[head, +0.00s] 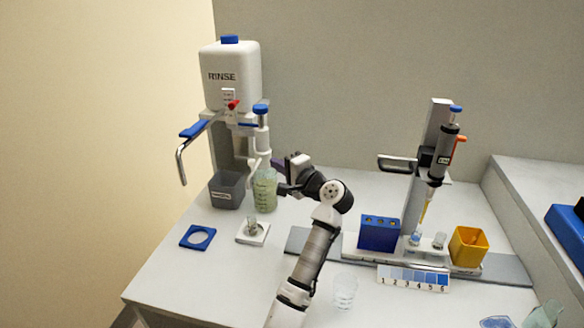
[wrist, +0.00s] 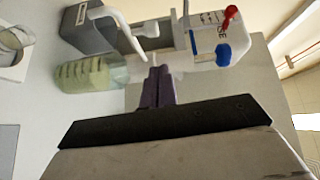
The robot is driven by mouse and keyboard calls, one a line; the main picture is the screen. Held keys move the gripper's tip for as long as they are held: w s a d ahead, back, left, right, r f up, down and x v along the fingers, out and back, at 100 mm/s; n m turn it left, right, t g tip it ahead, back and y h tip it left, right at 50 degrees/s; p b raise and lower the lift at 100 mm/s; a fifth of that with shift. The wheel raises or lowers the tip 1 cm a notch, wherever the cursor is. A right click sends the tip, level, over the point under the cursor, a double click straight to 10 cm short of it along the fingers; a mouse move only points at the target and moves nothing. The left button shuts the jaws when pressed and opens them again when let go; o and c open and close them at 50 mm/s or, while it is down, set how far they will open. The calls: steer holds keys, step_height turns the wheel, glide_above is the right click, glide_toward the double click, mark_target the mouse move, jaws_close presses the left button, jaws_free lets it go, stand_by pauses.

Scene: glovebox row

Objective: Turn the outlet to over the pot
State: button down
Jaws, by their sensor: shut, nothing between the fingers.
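The white bent outlet (head: 254,160) hangs from the blue-capped pump column below the RINSE bottle. In the wrist view the outlet (wrist: 122,27) crosses in front of the dark grey pot (wrist: 88,28). My gripper (head: 277,164) is right of the outlet, beside the beaker. Its purple fingers (wrist: 158,76) are shut and empty, close to the outlet but apparently apart.
A blue-handled metal bar (head: 182,155) sticks out left of the RINSE bottle (head: 230,78). A pipette stand (head: 430,150) and a clear cup (head: 345,290) are to the right.

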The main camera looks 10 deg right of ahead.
mark_target(254, 169)
steer(key=shift+w+a+f+p, duration=0.15)
steer(key=shift+a+p, duration=0.3)
steer(key=shift+a, duration=1.35)
steer(key=shift+a, duration=0.1)
